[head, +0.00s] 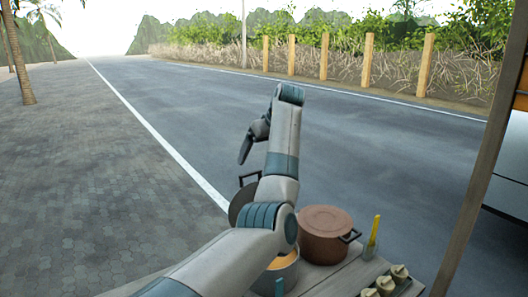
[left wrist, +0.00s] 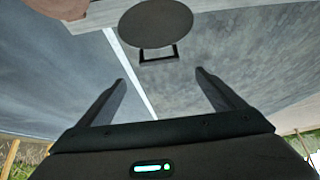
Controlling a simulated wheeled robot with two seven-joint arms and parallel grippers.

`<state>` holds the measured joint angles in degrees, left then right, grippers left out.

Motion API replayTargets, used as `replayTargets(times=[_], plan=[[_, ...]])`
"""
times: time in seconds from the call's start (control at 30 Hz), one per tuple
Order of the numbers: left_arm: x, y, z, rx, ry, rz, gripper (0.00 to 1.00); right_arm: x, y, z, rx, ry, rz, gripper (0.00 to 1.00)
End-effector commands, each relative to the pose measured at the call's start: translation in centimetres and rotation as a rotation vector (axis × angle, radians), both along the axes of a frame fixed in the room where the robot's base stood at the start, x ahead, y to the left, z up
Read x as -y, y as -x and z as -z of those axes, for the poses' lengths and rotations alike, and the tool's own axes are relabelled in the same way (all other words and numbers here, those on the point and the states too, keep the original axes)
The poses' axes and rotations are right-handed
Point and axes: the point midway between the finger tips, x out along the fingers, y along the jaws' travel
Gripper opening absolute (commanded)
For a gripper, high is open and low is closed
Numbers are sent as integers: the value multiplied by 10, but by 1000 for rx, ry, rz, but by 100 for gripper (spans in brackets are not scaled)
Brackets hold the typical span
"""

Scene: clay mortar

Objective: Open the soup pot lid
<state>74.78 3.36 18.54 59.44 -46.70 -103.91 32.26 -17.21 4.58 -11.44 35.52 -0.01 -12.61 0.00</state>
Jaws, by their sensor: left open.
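My left gripper (head: 246,148) hangs in the air above the road side of the table in the head view, fingers pointing down. In the left wrist view its two fingers (left wrist: 161,77) are spread with nothing between them. A brown lidded pot (head: 325,222) stands on the table right of my arm. A dark round pan or lid (head: 238,205) with a loop handle shows behind my arm, partly hidden. It also shows in the left wrist view (left wrist: 155,22), apart from the fingers. A metal pot (head: 288,277) with orange contents is partly covered by my forearm. My right gripper is out of view.
The wooden table (head: 335,278) ends near the pots. A yellow-handled utensil (head: 375,230) stands in a small cup, beside a tray of small pale items (head: 385,284). A wooden post (head: 480,160) rises at right. The air over the road is free.

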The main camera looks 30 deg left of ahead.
Motion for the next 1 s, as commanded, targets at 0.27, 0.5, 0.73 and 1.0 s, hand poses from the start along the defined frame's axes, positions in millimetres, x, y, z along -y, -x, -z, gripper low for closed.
replayTargets(times=[0.27,0.5,0.73,1.0], plan=[[20,8,-30,-1,2,0,89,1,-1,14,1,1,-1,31],[24,10,-36,-3,2,0,89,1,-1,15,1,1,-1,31],[24,10,-36,-3,2,0,89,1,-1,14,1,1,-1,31],[24,10,-37,-2,2,0,89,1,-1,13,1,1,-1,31]])
